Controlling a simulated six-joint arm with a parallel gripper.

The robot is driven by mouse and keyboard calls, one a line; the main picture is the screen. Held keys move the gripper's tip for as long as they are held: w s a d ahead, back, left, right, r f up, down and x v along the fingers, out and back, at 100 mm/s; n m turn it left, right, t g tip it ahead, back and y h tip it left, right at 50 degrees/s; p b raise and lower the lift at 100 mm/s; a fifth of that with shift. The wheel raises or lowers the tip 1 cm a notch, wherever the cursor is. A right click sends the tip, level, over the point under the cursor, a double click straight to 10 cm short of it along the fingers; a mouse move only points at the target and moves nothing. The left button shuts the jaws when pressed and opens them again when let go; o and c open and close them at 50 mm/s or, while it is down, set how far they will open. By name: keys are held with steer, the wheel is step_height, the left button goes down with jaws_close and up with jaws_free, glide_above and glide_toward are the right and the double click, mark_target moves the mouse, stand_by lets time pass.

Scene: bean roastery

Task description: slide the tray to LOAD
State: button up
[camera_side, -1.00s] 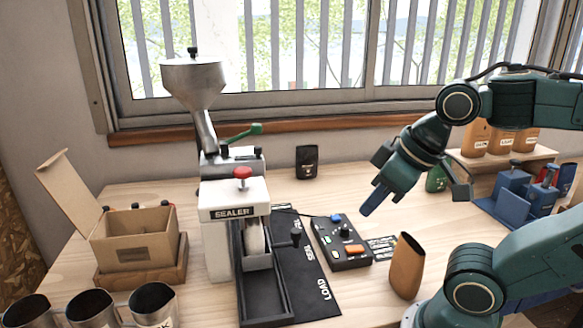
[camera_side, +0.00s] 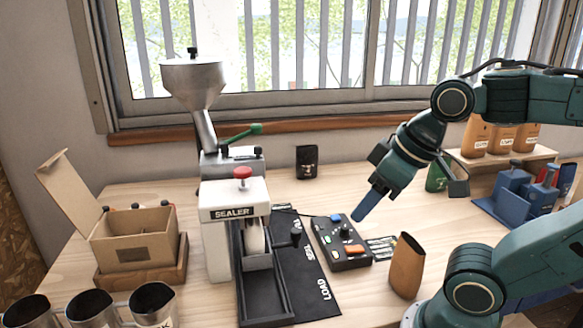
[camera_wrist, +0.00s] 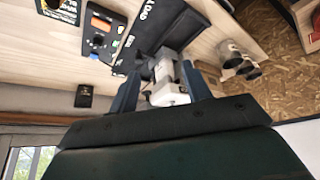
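The black tray or slide frame (camera_side: 284,297) lies in front of and under the white sealer (camera_side: 233,193), with a pale pouch-like piece in it. A dark knob (camera_side: 295,238) stands at its right side, beside the SEAL marking. The LOAD marking (camera_side: 324,289) is nearer the front on the black mat (camera_side: 305,280). My gripper (camera_side: 360,215) is in the air above the control box, right of the knob, touching nothing. In the wrist view my gripper (camera_wrist: 160,92) shows two blue fingers apart, with the sealer (camera_wrist: 168,95) seen beyond them.
A control box (camera_side: 342,242) with coloured buttons sits right of the mat. A brown pouch (camera_side: 406,266) stands upright to its right. A cardboard box (camera_side: 134,238) and metal cups (camera_side: 153,303) are at left. A blue rack (camera_side: 508,198) is at far right.

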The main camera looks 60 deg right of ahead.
steer(key=w+d+g, duration=0.3)
steer(key=w+d, duration=0.1)
steer(key=w, duration=0.7)
steer(key=g, duration=0.2)
glide_above(296, 230)
steer(key=shift+f, duration=2.7)
steer(key=shift+f, duration=0.1)
step_height(296, 230, down, 14)
steer(key=shift+r, duration=0.25)
jaws_close()
